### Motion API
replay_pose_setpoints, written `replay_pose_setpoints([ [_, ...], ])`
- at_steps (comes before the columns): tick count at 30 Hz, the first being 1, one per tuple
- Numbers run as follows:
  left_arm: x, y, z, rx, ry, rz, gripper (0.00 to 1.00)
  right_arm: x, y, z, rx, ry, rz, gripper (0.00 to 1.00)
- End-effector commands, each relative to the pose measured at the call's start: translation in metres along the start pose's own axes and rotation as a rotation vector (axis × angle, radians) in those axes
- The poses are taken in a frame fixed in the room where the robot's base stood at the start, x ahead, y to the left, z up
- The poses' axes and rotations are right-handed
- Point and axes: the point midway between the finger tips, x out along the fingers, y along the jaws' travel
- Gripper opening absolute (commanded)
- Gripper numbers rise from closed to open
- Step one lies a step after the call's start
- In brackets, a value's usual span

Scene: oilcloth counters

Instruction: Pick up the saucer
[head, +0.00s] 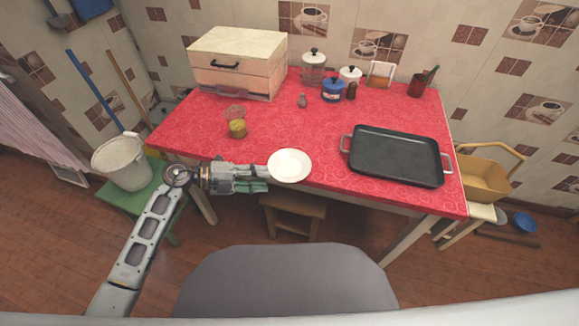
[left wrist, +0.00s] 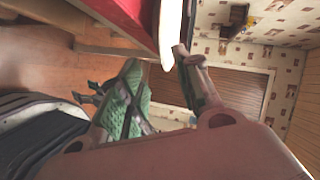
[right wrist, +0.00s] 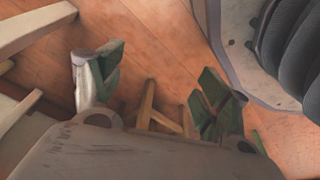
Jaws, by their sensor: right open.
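The white saucer (head: 290,166) lies at the front edge of the red-covered table (head: 230,155), left of the black tray. In the left wrist view the saucer (left wrist: 171,30) shows nearly edge-on, and its rim seems to stick out past the table edge. My left gripper (head: 264,179) is at the saucer's left front side. Its fingers (left wrist: 158,65) are apart, with the rim at the gap between their tips, closer to one finger. I cannot tell whether they touch. My right gripper (right wrist: 155,80) is open and empty over the floor, seen only in the right wrist view.
A black tray (head: 395,156) fills the table's right side. A yellow-topped jar (head: 237,128) and a glass (head: 234,112) stand left of the saucer. A wooden box (head: 236,62) and several canisters are at the back. A stool (head: 293,213) is under the table. Cloth around the saucer is clear.

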Motion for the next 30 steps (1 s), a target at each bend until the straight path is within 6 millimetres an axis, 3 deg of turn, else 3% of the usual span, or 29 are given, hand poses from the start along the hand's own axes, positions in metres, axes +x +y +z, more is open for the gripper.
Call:
replay_pose_setpoints([
  [8,0.011,-0.001,0.001,0.000,0.001,-0.001,0.34,0.000,0.000,0.002,0.000,-0.011,0.000,0.75],
  [21,0.046,-0.002,0.003,-0.001,0.001,-0.001,0.34,-0.015,-0.004,-0.013,-0.002,-0.008,-0.006,0.75],
  [30,0.052,-0.002,0.003,0.000,0.000,0.000,0.34,-0.017,-0.007,-0.006,-0.001,-0.019,-0.011,0.75],
])
